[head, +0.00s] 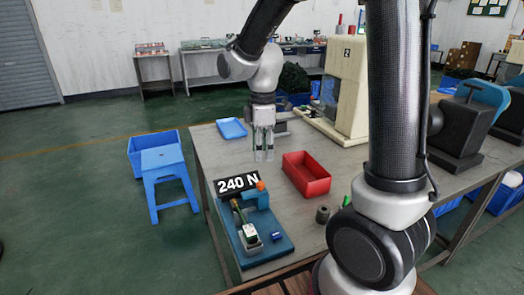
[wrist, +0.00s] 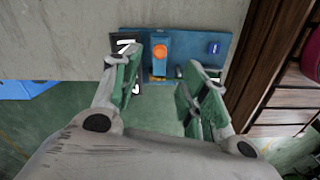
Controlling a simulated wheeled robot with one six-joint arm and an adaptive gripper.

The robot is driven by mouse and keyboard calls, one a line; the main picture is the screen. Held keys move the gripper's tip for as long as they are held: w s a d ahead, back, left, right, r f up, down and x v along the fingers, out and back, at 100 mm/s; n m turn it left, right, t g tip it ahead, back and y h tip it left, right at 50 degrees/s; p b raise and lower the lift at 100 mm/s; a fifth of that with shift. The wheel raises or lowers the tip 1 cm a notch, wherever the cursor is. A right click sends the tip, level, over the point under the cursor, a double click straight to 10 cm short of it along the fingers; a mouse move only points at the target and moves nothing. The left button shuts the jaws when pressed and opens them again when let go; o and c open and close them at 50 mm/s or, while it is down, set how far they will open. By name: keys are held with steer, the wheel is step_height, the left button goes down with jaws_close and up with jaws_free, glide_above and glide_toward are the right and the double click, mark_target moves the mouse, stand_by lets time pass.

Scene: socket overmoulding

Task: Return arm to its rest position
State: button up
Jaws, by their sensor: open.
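My gripper (head: 264,155) hangs fingers down above the grey worktable (head: 222,158) in the head view. Its two fingers are apart with nothing between them. In the wrist view my gripper (wrist: 168,78) shows its green-padded fingers spread wide. A blue fixture (head: 280,243) with an orange knob (head: 261,185) sits on the table, nearer the camera than my gripper and apart from it. A part with a green shaft and pale block (head: 250,233) lies on the fixture. The blue fixture (wrist: 190,38) and orange knob (wrist: 160,52) also show beyond the fingers in the wrist view.
A black sign reading 240 N (head: 237,184) stands at the fixture. A red bin (head: 307,180), a blue tray (head: 231,128) and a cream machine (head: 346,90) are on the table. A blue stool (head: 163,160) and blue crate stand left on open floor.

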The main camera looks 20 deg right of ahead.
steer(key=s+d+r+m+t, duration=0.2)
steer(key=s+d+r+m, duration=0.3)
steer(key=s, duration=0.4)
steer(key=s+d+r+m+t, duration=0.2)
steer(key=s+d+r+m, duration=0.3)
steer(key=s+m, duration=0.5)
steer(key=shift+r, duration=0.95)
